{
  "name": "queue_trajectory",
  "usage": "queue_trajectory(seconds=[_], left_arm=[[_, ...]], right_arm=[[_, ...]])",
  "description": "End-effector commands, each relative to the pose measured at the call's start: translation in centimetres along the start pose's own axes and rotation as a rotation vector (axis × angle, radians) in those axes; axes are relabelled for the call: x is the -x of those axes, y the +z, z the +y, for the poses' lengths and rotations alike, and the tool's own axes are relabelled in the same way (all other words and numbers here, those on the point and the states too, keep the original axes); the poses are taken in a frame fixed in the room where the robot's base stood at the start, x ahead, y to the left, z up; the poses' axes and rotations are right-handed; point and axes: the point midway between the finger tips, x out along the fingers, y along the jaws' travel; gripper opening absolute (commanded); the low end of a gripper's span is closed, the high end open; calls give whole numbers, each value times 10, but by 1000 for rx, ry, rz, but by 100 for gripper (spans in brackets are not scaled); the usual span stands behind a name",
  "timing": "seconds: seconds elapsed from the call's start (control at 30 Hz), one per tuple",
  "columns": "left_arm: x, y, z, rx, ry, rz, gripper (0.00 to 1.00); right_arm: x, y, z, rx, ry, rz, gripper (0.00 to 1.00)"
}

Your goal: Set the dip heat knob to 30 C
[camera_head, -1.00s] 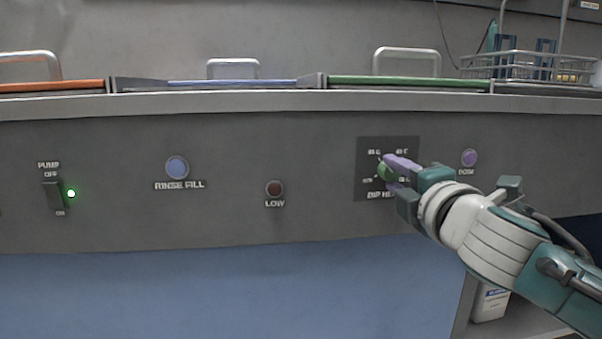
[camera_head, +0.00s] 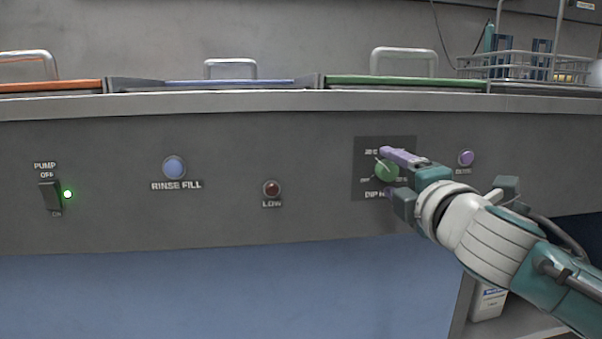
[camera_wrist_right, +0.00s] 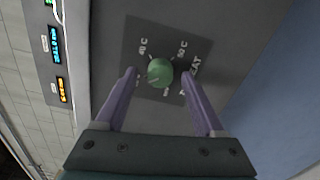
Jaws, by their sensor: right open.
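The dip heat knob (camera_head: 386,171) is round and green, on a dark square plate (camera_head: 404,146) with pale temperature labels. It also shows in the right wrist view (camera_wrist_right: 160,72), where "40 C" and "50 C" are legible. A pale mark shows at the knob's upper left in the head view; I cannot tell its exact setting. My right gripper (camera_head: 385,172) is open, with purple fingers above and below the knob. In the wrist view its fingertips (camera_wrist_right: 158,74) lie on either side of the knob, with gaps. The fingers partly cover the labels. My left gripper is out of view.
On the same grey panel are the pump switch (camera_head: 50,197) with a lit green lamp, the rinse fill button (camera_head: 174,168), the red low lamp (camera_head: 272,189) and a purple button (camera_head: 466,158). Lids with handles and a wire basket (camera_head: 520,66) stand above.

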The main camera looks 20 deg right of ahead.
Motion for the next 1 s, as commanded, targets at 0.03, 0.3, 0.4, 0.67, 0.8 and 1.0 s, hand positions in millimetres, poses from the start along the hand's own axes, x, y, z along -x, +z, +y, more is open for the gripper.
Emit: queue_trajectory(seconds=[0.03, 0.3, 0.4, 0.67, 0.8, 1.0], left_arm=[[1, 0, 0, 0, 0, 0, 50], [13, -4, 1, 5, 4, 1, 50], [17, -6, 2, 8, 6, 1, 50], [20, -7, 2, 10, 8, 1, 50], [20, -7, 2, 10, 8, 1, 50], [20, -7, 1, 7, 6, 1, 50]], right_arm=[[1, 0, 0, 0, 0, 0, 71], [38, 0, 1, -3, -3, 2, 71], [57, 0, 1, -2, -4, 1, 71], [93, 0, 0, -2, -1, 1, 71], [99, 0, 0, -1, 0, -1, 71], [99, 0, 0, 0, 1, 0, 71]])
